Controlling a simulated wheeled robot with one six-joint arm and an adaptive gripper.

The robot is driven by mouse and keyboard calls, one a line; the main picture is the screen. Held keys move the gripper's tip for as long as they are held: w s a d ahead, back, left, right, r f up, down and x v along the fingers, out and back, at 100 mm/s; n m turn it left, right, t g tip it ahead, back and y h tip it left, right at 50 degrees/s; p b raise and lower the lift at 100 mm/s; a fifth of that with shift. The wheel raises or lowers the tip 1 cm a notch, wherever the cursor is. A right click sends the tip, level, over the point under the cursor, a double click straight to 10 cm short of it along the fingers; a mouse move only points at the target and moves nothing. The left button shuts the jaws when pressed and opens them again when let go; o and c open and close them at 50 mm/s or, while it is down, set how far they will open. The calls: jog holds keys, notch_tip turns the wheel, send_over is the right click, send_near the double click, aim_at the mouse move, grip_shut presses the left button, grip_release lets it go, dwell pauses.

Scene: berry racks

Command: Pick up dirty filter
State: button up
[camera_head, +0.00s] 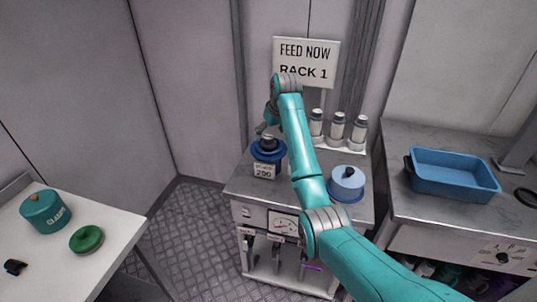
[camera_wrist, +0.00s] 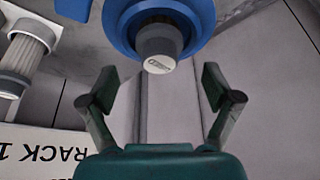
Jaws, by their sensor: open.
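A dark filter with a grey cap (camera_head: 267,141) stands in a blue round housing (camera_head: 268,153) labelled 200, on the left part of the steel counter. In the wrist view the grey cap (camera_wrist: 158,48) shows inside the blue ring (camera_wrist: 200,14), in front of the gap between my fingers. My gripper (camera_wrist: 160,80) is open, with one finger to each side of the cap's line and nothing between them. In the head view my gripper is small and partly hidden by my wrist, close above the housing. Whether the filter is dirty cannot be told.
Several white filters (camera_head: 337,128) stand on a small shelf behind my arm, under the RACK 1 sign (camera_head: 306,62). A blue lid (camera_head: 346,194) lies right on the counter. A blue tray (camera_head: 452,182) stands further right. A left table holds a teal pot (camera_head: 45,211) and green lid (camera_head: 86,239).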

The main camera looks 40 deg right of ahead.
aim_at(269, 137)
jog(key=shift+x, duration=1.8)
grip_shut()
